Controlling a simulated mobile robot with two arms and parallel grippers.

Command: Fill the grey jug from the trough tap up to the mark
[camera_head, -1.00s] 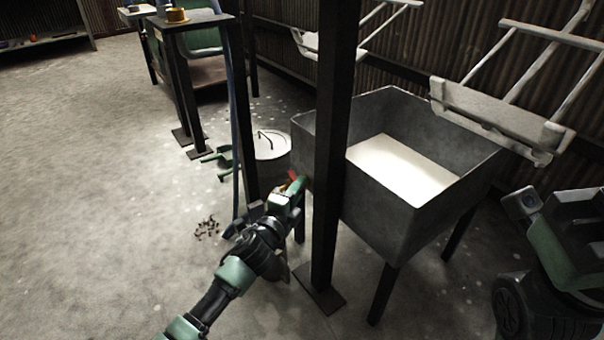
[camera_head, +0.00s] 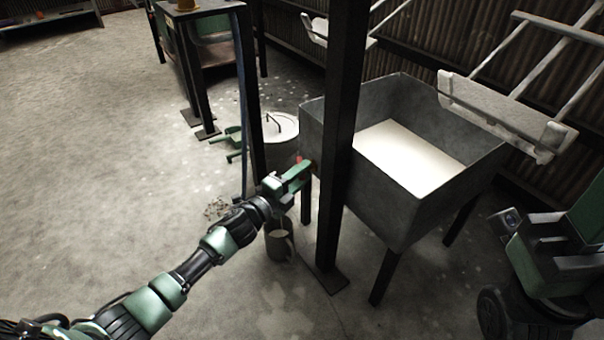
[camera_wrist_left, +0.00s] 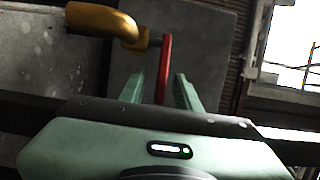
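The dark grey jug (camera_head: 279,246) stands upright on the floor below the trough's near left corner, with a pale patch in its mouth. I cannot read its fill level or see a mark. The brass tap (camera_wrist_left: 105,20) and its red lever (camera_wrist_left: 165,68) show in the left wrist view. My left gripper (camera_wrist_left: 160,90) has its fingers on either side of the lever, with gaps showing; in the head view the gripper (camera_head: 296,177) is at the tap. The grey trough (camera_head: 345,190) holds pale liquid. A dark green and black part of mine is at the right edge; its fingers are unclear.
A dark post (camera_head: 340,130) stands close in front of the trough, right of my left gripper. White hanger frames (camera_head: 500,110) hang above the trough. The floor at left is clear.

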